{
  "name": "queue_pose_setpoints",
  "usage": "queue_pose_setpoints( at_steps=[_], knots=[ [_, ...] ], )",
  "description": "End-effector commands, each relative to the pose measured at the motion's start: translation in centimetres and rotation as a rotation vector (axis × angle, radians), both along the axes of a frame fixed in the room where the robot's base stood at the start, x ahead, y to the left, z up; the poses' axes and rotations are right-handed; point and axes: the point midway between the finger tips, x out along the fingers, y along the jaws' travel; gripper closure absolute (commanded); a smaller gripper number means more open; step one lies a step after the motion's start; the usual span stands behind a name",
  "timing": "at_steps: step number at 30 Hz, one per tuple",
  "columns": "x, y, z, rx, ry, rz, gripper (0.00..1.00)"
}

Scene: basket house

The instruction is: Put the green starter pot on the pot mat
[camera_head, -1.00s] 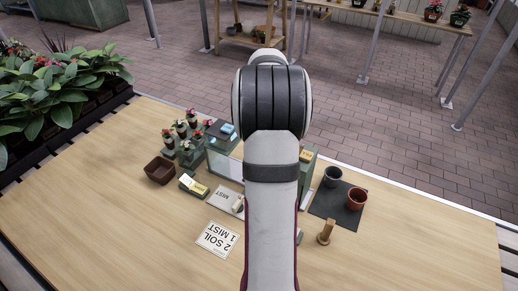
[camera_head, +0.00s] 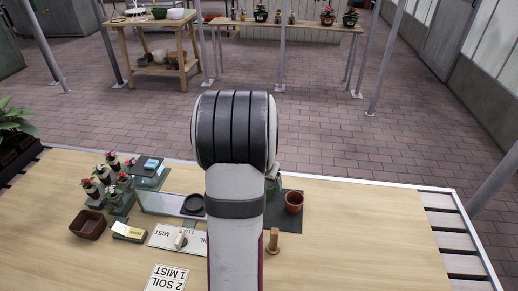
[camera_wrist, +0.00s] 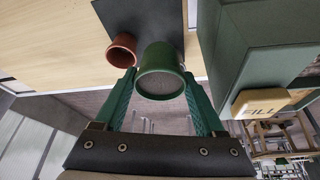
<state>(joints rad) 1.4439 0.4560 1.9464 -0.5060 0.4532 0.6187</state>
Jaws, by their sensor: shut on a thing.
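The green starter pot (camera_wrist: 160,72) is between the two green fingers of my gripper (camera_wrist: 160,98) in the wrist view. The gripper is shut on it, with the pot's round rim facing the camera. The dark square pot mat (camera_wrist: 150,18) shows beyond the pot in that view. In the head view the mat (camera_head: 289,221) lies right of my arm, which hides its left part and most of the gripper. I cannot tell whether the pot touches the mat.
A terracotta pot (camera_head: 293,203) stands on the mat, close beside the green pot in the wrist view. A wooden peg-like tool (camera_head: 274,240) stands in front. The table's right side is clear.

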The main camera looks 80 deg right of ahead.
Motion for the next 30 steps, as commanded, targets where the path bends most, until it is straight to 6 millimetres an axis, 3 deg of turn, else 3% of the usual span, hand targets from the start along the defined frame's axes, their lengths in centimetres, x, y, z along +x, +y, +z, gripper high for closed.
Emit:
queue_pose_setpoints(
  at_steps=[6,21,30],
  knots=[
    [0.0,1.6,-2.6,0.005,-0.015,0.007,0.83],
    [0.0,1.6,-7.6,0.006,-0.013,0.009,0.83],
    [0.0,1.6,-9.3,0.004,-0.016,0.009,0.83]
  ],
)
